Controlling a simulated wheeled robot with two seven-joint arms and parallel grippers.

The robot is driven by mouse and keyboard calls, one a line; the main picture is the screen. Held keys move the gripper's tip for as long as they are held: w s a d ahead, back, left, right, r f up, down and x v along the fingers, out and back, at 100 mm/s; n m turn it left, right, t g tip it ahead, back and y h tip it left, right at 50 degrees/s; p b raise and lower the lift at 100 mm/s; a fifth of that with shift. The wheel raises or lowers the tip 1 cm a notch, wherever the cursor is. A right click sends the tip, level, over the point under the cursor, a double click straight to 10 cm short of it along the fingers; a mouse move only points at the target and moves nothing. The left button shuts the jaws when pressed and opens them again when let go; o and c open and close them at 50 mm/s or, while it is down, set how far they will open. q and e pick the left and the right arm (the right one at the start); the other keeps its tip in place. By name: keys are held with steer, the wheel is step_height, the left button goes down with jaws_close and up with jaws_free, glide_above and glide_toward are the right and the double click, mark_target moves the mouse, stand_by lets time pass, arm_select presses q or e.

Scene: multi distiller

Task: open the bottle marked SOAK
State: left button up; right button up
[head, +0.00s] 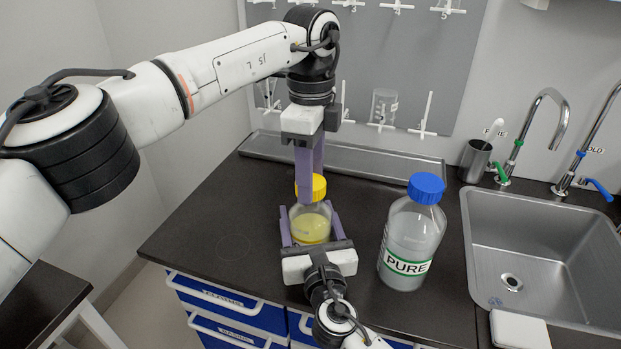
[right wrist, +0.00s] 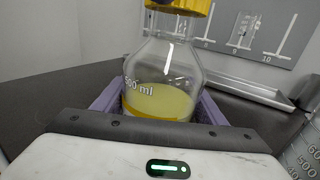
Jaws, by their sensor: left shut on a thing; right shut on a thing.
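A clear glass bottle with yellow liquid (head: 311,229) stands upright on the dark counter. No SOAK marking shows on its visible side; the right wrist view shows "500 ml" on its glass (right wrist: 165,75). Its yellow cap (head: 319,187) is at the neck, and its lower edge shows in the right wrist view (right wrist: 182,5). I cannot tell whether the cap is loosened. My left gripper (head: 309,180) points straight down from above and is shut on the yellow cap. My right gripper (head: 311,224) comes from the front, its purple fingers shut on both sides of the bottle body.
A larger bottle marked PURE (head: 408,240) with a blue cap stands close on the right. A steel sink (head: 540,245) with taps lies farther right. A long metal tray (head: 375,160) and a steel cup (head: 475,160) are at the back. The counter's left part is clear.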

arm_select(q)
steer(key=shift+r, duration=0.8)
steer(key=shift+r, duration=2)
arm_select(e)
steer(key=o, duration=2.1)
steer(key=shift+o, duration=0.2)
steer(key=shift+s, duration=0.1)
